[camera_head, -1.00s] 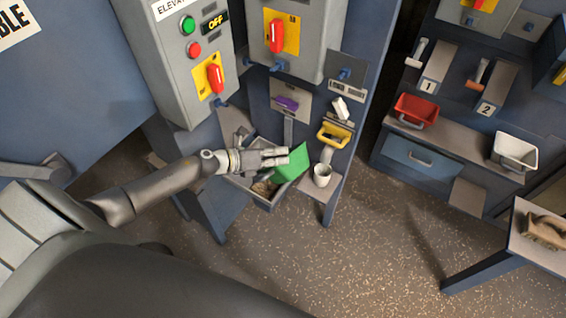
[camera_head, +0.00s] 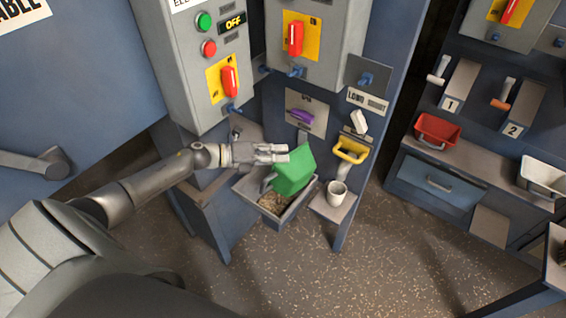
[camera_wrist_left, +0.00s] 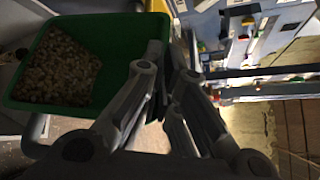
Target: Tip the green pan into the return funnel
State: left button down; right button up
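The green pan (camera_head: 294,170) is tilted above an open grey tray (camera_head: 291,212) in the head view. In the left wrist view the pan (camera_wrist_left: 118,45) fills the upper left, with brown pellets (camera_wrist_left: 58,68) inside it. My left gripper (camera_head: 284,154) is at the pan's upper edge; its fingers (camera_wrist_left: 168,85) are close together at the pan's side, and it appears shut on the pan. The exact contact is hidden. The tray holds brown pellets (camera_head: 272,203); I cannot tell whether it is the return funnel. My right gripper is not in view.
A white cup (camera_head: 337,194) stands on a small shelf right of the tray. Control boxes with red switches (camera_head: 230,82) hang above. A red bin (camera_head: 437,131) is on the right bench. Open floor lies in front.

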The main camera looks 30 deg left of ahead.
aim_at(290, 170)
pick_arm(q)
jog(key=shift+w+a+n+h+b, duration=0.75)
jog(key=shift+a+n+b, duration=0.35)
jog(key=shift+a+b, duration=1.2)
jog(key=s+d+m+y+p, duration=0.1)
jog(key=d+p, duration=0.2)
jog(key=s+d+m+y+p, duration=0.1)
jog(key=d+p, duration=0.2)
jog(key=d+m+y+p, duration=0.1)
jog(key=d+m+p, duration=0.1)
jog(key=d+p, duration=0.1)
jog(key=shift+s+r+p, duration=0.15)
jog(key=shift+s+p, duration=0.15)
jog(key=shift+s, duration=0.1)
jog(key=s+d+f+m+t+y+p, duration=0.1)
jog(key=s+d+f+m+y+p, duration=0.2)
jog(key=d+f+m+y+p, duration=0.6)
jog(key=r+p, duration=0.1)
jog(key=p, duration=0.1)
jog(key=d+r+n+h+p, duration=0.1)
jog(key=r+h+p, duration=0.1)
jog(key=p, duration=0.1)
jog(key=shift+s+d+r+n+p, duration=0.1)
jog(key=shift+s+d+n+p, duration=0.2)
jog(key=shift+d+n, duration=0.1)
jog(key=shift+w, duration=0.15)
